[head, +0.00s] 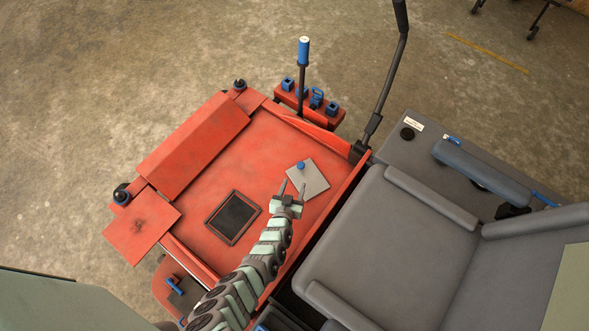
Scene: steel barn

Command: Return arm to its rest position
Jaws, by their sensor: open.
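My gripper (292,191) is over the right part of the red console panel (195,205), with its two fingers apart and nothing between them. My arm reaches up to it from the bottom of the picture. Just beyond the fingertips is a light grey plate (313,181) with a blue knob (301,165) on it. I cannot tell whether the fingertips touch the plate or hover above it.
A dark screen (232,217) is left of my gripper. A blue-topped lever (303,52) and a tall black lever (389,80) rise beyond the panel. A grey seat (400,245) fills the right side. Concrete floor (120,70) lies open at upper left.

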